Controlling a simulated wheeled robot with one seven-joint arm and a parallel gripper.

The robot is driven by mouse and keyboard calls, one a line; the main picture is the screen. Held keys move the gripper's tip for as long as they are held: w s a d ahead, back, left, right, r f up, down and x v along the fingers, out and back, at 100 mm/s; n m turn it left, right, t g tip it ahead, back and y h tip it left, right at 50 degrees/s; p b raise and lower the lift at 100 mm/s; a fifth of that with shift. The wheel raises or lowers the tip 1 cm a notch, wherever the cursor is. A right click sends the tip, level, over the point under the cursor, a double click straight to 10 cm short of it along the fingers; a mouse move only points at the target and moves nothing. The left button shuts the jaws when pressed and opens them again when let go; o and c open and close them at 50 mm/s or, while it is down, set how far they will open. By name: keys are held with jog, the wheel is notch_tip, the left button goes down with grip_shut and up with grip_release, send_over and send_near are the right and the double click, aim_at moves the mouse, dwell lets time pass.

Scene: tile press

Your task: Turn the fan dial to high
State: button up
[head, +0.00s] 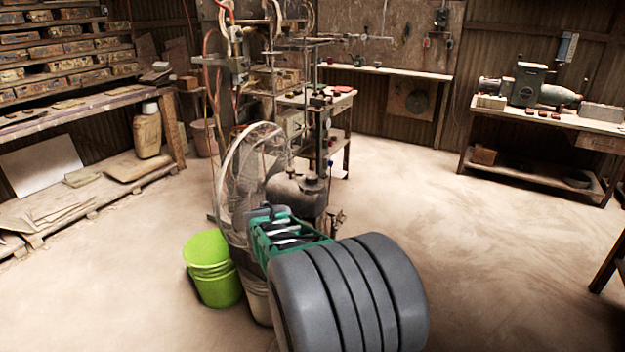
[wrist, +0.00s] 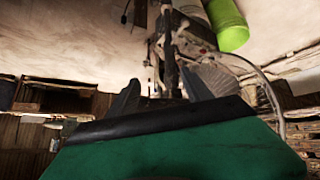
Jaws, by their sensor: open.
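In the head view, the green wrist end of my arm is in front of the tile press (head: 312,190), and my fingertips are hard to pick out there. The press also shows beyond my fingers in the wrist view (wrist: 168,45), which is upside down.
A lime bucket (head: 216,285) stands left of my arm. Shelves with a long bench (head: 80,118) line the left. Open floor (head: 480,240) lies to the right.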

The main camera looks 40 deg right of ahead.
jog(key=w+d+r+t+h, duration=0.2)
jog(key=w+d+r+t, duration=0.15)
jog(key=d, duration=0.25)
jog(key=m+t+h+p, duration=0.1)
jog(key=t+h+p, duration=0.15)
jog(key=t, duration=0.25)
send_near(312, 181)
jog(key=shift+g+h, duration=0.25)
jog(key=shift+h, duration=0.1)
jog(key=b+x, duration=0.1)
jog(key=x, duration=0.3)
jog(key=shift+w+a+f, duration=0.15)
jog(key=shift+w, duration=0.15)
jog(key=p+x, duration=0.1)
jog(key=x, duration=0.6)
jog(key=shift+w+d+r, duration=0.2)
jog(key=shift+d, duration=0.05)
grip_shut()
